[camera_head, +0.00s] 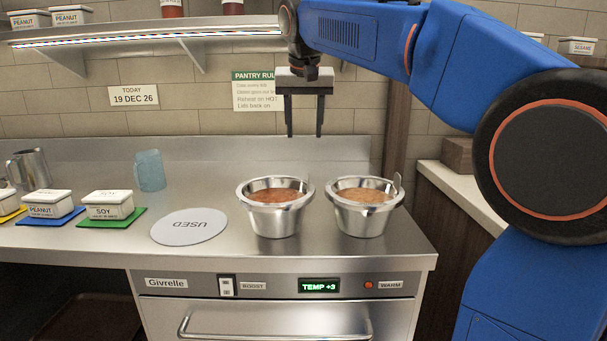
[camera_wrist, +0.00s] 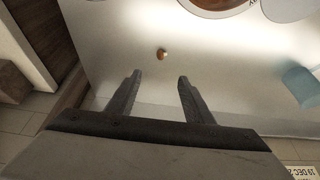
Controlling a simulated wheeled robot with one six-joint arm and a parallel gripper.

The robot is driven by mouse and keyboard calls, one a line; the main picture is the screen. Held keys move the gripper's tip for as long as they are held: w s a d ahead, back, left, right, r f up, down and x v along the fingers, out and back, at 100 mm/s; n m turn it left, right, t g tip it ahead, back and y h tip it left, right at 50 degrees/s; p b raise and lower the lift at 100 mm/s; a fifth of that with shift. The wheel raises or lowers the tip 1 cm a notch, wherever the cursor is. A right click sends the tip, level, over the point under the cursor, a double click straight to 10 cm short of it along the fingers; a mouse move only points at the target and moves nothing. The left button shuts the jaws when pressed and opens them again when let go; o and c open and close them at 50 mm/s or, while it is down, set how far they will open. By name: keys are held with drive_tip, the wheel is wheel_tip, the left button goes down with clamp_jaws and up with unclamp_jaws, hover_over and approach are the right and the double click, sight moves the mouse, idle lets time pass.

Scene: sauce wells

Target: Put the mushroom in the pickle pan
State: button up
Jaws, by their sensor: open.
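My gripper (camera_head: 305,134) is open and empty, fingers pointing down, in the air above the back of the steel counter. In the wrist view, a small brown mushroom (camera_wrist: 162,54) lies on the bare counter just beyond the two open fingertips (camera_wrist: 159,78), apart from them. The mushroom does not show in the head view. Two round steel pans stand on the counter: the left pan (camera_head: 276,221) holds a reddish sauce, the right pan (camera_head: 362,222) a paler orange sauce and a utensil handle. No readable label shows which is the pickle pan.
A grey disc marked USED (camera_head: 189,227) lies left of the pans. A blue cup (camera_head: 149,171), a metal jug (camera_head: 29,168) and white tubs, including soy (camera_head: 108,206), stand farther left. A lit shelf (camera_head: 150,34) runs along the wall. The counter ends right of the pans.

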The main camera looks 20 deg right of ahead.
drive_tip(key=x, duration=1.7)
drive_tip(key=shift+s+a+f, duration=0.1)
drive_tip(key=shift+s+f, duration=0.05)
drive_tip(key=shift+f, duration=0.15)
clamp_jaws()
